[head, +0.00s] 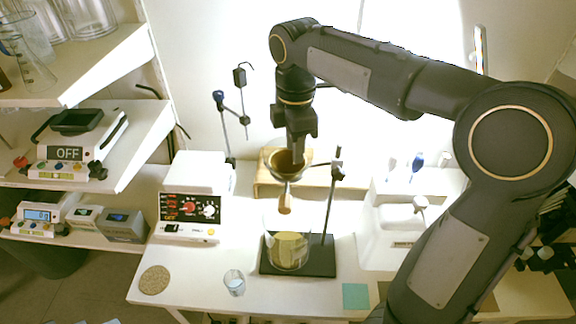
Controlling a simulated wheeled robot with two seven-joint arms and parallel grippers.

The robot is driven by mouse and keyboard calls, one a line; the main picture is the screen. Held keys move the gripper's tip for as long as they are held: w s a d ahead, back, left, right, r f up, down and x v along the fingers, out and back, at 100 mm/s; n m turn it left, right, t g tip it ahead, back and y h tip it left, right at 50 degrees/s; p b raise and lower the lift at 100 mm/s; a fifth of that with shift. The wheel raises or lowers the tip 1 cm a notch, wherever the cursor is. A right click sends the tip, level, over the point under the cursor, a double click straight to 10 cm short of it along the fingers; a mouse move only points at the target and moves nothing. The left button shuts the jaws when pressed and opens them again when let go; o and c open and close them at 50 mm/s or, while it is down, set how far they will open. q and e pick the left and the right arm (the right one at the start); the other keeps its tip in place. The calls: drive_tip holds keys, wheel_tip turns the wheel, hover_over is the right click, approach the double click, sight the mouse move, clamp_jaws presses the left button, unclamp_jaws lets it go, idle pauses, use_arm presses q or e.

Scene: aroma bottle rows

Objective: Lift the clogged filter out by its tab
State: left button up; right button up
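A funnel (271,168) with a brown filter (283,158) inside sits above a glass beaker (288,252) with yellowish liquid. A stand with a dark base (322,262) and a rod is at the beaker. My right gripper (298,158) points down at the funnel's mouth, its fingertips at or just over the filter. The gripper hides part of the filter, and I cannot make out the tab or whether the fingers hold it. My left gripper is not in view.
A white device with knobs (190,205) stands left of the funnel, and another white device (390,235) stands right. A small beaker (234,282), a round cork mat (154,280) and a teal square (355,296) lie near the table's front. Shelves (125,150) rise at left.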

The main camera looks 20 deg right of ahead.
clamp_jaws()
idle(0.3)
